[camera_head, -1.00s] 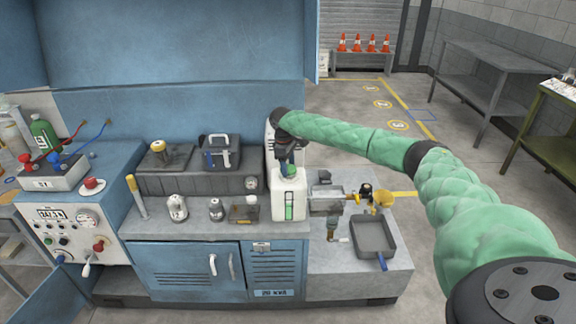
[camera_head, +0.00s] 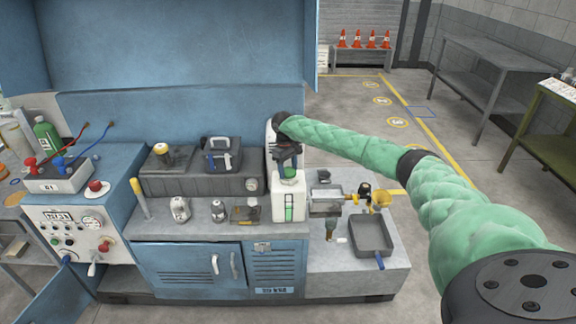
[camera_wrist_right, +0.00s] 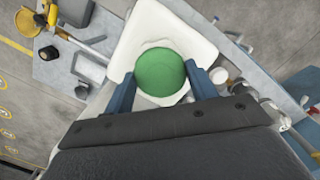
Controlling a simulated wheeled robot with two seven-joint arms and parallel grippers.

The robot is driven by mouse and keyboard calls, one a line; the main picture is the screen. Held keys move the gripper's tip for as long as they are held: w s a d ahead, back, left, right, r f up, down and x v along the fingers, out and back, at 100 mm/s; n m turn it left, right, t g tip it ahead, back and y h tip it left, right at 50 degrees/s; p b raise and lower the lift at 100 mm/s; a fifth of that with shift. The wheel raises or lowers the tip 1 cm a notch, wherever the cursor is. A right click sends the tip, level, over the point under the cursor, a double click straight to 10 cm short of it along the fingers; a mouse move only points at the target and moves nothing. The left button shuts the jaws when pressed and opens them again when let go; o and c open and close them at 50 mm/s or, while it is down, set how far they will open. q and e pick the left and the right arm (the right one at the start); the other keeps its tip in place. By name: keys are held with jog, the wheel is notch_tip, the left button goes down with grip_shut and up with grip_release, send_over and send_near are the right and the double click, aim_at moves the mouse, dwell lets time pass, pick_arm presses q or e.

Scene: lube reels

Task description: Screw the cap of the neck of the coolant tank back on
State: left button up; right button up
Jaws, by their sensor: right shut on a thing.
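The coolant tank (camera_head: 288,205) is a white, upright container with a green level strip on its front, at the right end of the bench. Its green cap (camera_wrist_right: 160,74) shows in the right wrist view, over the neck at the top of the tank (camera_wrist_right: 205,45). My right gripper (camera_head: 289,170) points down above the tank. Its two blue fingers (camera_wrist_right: 160,88) are shut on the cap from both sides. The cap appears at the neck; how far it is threaded cannot be seen. My left gripper does not show in the views.
A grey tray (camera_head: 371,236) with a blue handle and a yellow funnel (camera_head: 380,198) are on the lower slab right of the tank. Several small containers, including a metal jar (camera_head: 180,209), stand left of it. A grey ledge with a black battery-like box (camera_head: 221,156) is behind.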

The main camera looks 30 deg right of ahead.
jog(key=shift+m, duration=0.4)
jog(key=shift+r+m+p, duration=0.15)
jog(key=shift+m+p, duration=0.35)
jog(key=shift+p, duration=0.5)
jog(key=shift+m+p, duration=0.7)
jog(key=shift+p, duration=0.25)
jog(key=shift+f, duration=0.2)
